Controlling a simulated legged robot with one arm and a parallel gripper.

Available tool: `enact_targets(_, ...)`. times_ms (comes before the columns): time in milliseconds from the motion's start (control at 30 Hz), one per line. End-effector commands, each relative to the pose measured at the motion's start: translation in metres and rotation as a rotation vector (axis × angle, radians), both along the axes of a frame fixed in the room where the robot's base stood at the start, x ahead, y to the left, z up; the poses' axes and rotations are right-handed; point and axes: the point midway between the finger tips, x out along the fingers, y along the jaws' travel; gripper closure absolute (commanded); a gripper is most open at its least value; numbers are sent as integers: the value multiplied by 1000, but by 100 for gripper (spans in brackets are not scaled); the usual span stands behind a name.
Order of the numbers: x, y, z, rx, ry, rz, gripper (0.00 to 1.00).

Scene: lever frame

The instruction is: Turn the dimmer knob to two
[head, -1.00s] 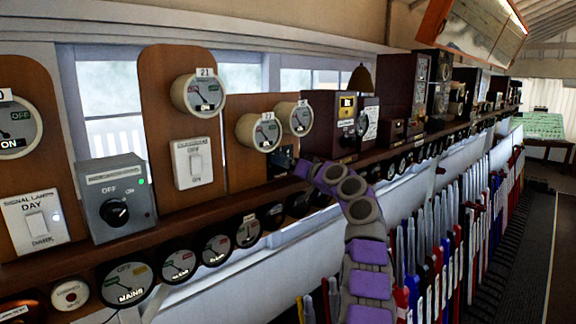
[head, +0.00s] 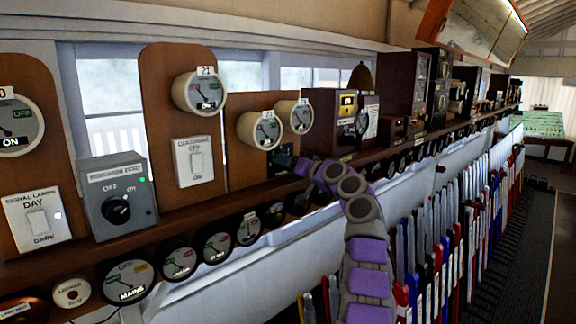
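A grey box with a round black knob (head: 116,209) stands on the shelf at the left, marked OFF and ON, with a small green light. I see no number two on it and cannot tell if it is the dimmer. A small dark fixture (head: 284,157) sits low on the brown board at the centre; its face is too small to read. The end of my purple and grey arm, with my gripper (head: 303,168), is beside this fixture at the shelf edge. I cannot tell whether they touch. My gripper's fingers are not clear, so its opening is hidden.
Round gauges (head: 265,130) are on the brown boards, with a white switch (head: 194,161) between them and the grey box. A wooden shelf (head: 62,258) runs along the wall with dials below. A row of coloured levers (head: 440,245) stands at the right. Wooden instrument boxes (head: 335,122) stand beyond my gripper.

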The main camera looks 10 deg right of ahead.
Motion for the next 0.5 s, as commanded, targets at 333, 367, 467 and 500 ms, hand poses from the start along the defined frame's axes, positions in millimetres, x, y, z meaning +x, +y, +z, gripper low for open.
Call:
enact_targets(333, 0, -2, 0, -188, -131, -3, 60)
enact_targets(367, 1, -2, -1, -204, -142, -3, 60)
enact_targets(467, 0, -3, 0, -250, -176, -4, 60)
enact_targets(500, 0, -2, 0, -262, -186, -4, 60)
